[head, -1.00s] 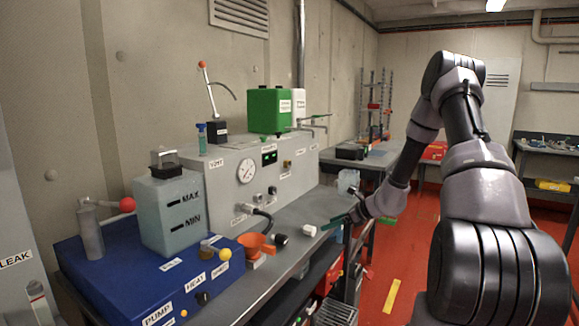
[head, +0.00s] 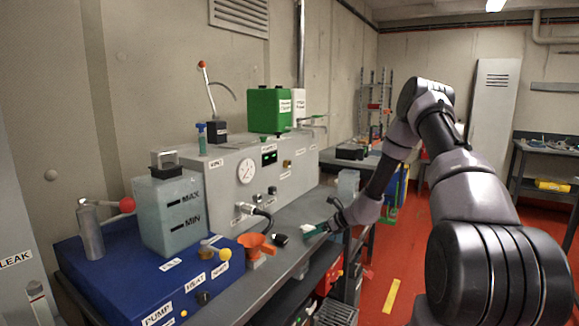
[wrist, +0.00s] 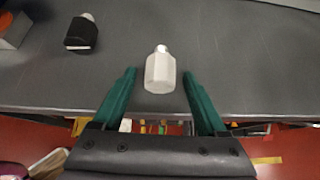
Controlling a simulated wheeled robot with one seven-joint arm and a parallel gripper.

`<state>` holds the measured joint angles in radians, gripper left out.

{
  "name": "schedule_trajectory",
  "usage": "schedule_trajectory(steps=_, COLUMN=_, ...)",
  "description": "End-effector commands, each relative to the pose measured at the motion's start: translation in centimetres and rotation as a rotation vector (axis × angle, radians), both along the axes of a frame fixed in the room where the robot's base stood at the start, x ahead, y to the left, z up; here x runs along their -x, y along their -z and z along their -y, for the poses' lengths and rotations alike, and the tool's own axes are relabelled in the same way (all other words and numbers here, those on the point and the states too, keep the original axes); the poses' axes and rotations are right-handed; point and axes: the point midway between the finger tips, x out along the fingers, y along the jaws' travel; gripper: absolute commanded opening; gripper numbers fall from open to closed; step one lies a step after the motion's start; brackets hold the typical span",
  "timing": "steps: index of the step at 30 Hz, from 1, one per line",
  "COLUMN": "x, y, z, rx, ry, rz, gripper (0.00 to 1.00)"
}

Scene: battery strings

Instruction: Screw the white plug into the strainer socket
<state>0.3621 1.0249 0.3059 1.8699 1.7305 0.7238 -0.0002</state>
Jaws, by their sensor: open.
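The white plug (wrist: 160,72) lies on the grey bench top near its front edge, its narrow round end pointing away from me. It has a wider faceted body. My gripper (wrist: 159,76) is open, with a green finger on each side of the plug; I see gaps between fingers and plug. In the head view my gripper (head: 314,231) is low over the bench and mostly hides the plug. I cannot pick out the strainer socket for certain in either view.
A black plug-like piece (wrist: 82,34) lies to the left; it also shows in the head view (head: 280,240). An orange funnel (head: 256,245) stands beside the blue pump unit (head: 120,275). The grey gauge panel (head: 225,182) stands behind. Bench right of the plug is clear.

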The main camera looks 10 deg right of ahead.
Motion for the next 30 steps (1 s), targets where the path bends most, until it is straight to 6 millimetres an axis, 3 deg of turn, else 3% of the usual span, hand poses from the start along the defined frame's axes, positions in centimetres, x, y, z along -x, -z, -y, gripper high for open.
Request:
schedule_trajectory(steps=5, x=0.0, y=0.0, z=0.0, rx=0.0, ry=0.0, rz=0.0, gripper=0.75)
schedule_trajectory(steps=9, x=0.0, y=0.0, z=0.0, rx=0.0, ry=0.0, rz=0.0, gripper=0.21)
schedule_trajectory(steps=11, x=0.0, y=0.0, z=0.0, rx=0.0, ry=0.0, rz=0.0, gripper=0.0)
schedule_trajectory(steps=17, x=0.0, y=-0.3, z=0.0, rx=0.0, ry=0.0, rz=0.002, gripper=0.0)
schedule_trajectory(steps=30, x=0.0, y=-2.9, z=0.1, rx=0.001, ry=0.0, rz=0.002, gripper=0.0)
